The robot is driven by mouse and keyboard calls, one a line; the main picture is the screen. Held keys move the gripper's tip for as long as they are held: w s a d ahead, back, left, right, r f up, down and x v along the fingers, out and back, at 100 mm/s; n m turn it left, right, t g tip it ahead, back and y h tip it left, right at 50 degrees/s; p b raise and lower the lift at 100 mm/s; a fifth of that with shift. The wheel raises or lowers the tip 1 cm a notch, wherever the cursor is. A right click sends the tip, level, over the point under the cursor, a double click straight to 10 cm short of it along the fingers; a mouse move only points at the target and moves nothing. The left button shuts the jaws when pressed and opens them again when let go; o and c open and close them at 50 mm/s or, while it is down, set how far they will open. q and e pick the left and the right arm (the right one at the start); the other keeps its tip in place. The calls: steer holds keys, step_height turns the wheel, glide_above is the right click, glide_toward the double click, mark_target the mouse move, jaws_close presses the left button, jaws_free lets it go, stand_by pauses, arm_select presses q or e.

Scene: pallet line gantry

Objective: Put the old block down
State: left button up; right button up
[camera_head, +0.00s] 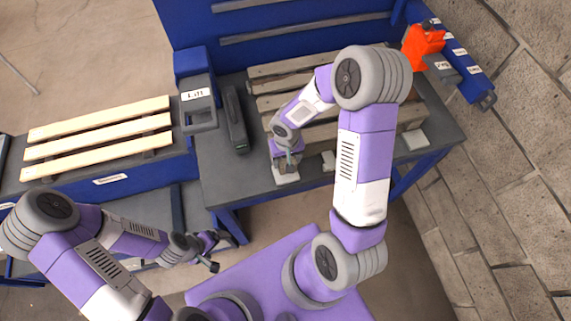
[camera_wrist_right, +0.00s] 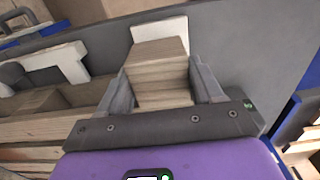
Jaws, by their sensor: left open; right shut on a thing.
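The wooden block (camera_wrist_right: 160,72) is between the two fingers of my right gripper (camera_wrist_right: 163,88) in the right wrist view. That gripper is shut on it. A white pad (camera_wrist_right: 165,32) lies just past the block on the dark grey table; I cannot tell whether the block touches it. In the head view my right gripper (camera_head: 287,162) points down over the same white pad (camera_head: 287,178) at the table's front edge, and hides most of the block. My left gripper (camera_head: 214,252) is open and empty, low in front of the table.
A worn slatted pallet (camera_head: 275,87) lies on the dark table (camera_head: 225,175), beside a black tool (camera_head: 236,122). A pale slatted pallet (camera_head: 95,128) is at left. A labelled grey box (camera_head: 198,108) stands between. A red object (camera_head: 422,47) sits at the back right, near a brick wall.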

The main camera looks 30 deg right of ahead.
steer(key=shift+w+f+b, duration=0.1)
steer(key=shift+f+b, duration=0.25)
steer(key=shift+f, duration=1.85)
steer(key=shift+f, duration=0.15)
steer(key=o, duration=1.1)
steer(key=shift+r, duration=0.2)
step_height(320, 180, up, 12)
steer(key=shift+p, duration=1.25)
